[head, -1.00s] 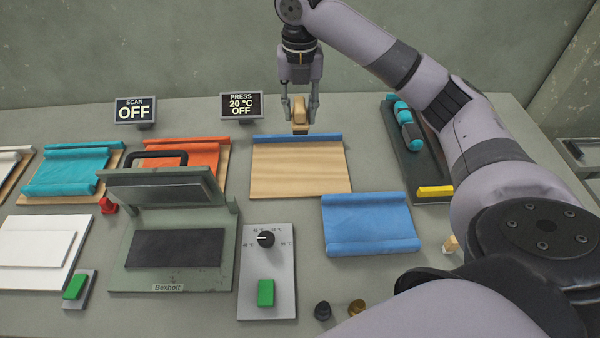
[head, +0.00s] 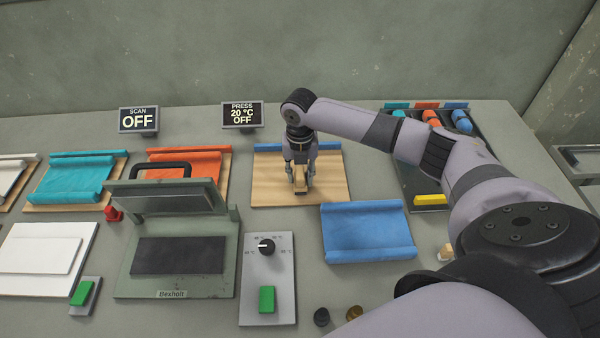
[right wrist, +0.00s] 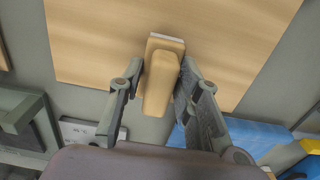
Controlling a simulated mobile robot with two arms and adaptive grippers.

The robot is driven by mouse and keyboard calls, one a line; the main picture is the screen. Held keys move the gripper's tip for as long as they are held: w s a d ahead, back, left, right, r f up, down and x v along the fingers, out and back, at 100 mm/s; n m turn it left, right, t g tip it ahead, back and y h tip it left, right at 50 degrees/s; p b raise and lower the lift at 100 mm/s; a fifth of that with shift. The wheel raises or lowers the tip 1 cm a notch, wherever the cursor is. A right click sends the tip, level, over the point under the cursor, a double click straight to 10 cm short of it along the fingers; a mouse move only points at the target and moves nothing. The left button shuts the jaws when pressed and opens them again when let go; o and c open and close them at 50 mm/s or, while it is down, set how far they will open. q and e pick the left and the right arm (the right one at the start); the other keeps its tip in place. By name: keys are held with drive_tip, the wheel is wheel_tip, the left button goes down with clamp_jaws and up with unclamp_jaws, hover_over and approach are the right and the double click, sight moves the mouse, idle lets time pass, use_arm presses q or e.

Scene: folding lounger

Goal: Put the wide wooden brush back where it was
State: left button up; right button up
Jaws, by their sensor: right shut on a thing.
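The wide wooden brush (right wrist: 160,85) is between the fingers of my right gripper (head: 301,186). In the right wrist view, my right gripper (right wrist: 152,88) is shut on its pale wooden handle. The brush's wider end with a light edge points toward the wooden board (head: 265,192). In the head view, the brush (head: 301,190) is over the front middle of this board. I cannot tell whether it touches the board. A blue strip (head: 268,148) lies along the board's back edge. My left gripper is not in view.
A blue folded cloth (head: 368,232) lies right of the board's front. The open press (head: 175,268) and a knob panel (head: 267,300) stand in front. A dark tray (head: 426,185) with coloured rolls and a yellow bar is at right. Orange and teal boards lie left.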

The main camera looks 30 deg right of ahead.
sight(300, 171)
drive_tip(key=shift+f, duration=0.2)
drive_tip(key=shift+f, duration=0.15)
drive_tip(key=o, duration=1)
wheel_tip(300, 171, up, 12)
drive_tip(key=b, duration=0.2)
drive_tip(key=shift+r, duration=0.2)
